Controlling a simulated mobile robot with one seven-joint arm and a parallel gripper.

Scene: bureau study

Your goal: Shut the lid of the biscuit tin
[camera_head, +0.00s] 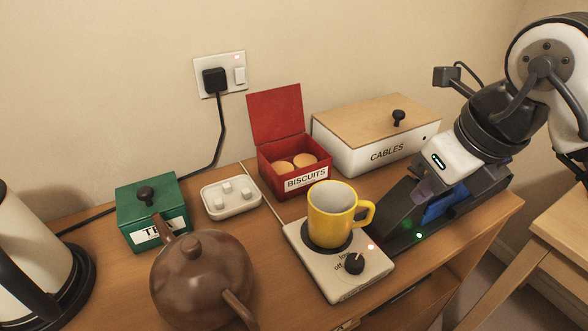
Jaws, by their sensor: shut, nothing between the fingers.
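The red biscuit tin (285,184) stands at the back middle of the desk, with a white BISCUITS label on its front. Its red lid (275,115) stands up at the back, wide open, leaning slightly backward. Round biscuits (293,163) show inside. My gripper (425,192) is at the right, well apart from the tin, pointing down and left above a dark stand. It looks shut and empty, though its fingertips are small and hard to make out against the stand.
A yellow mug (332,213) stands on a white warmer (337,267) in front of the tin. A white CABLES box (360,148) stands close on the tin's right. A white block with raised parts (231,200), a green box (150,205) and a brown teapot (200,280) are left. A dark stand (392,222) lies right.

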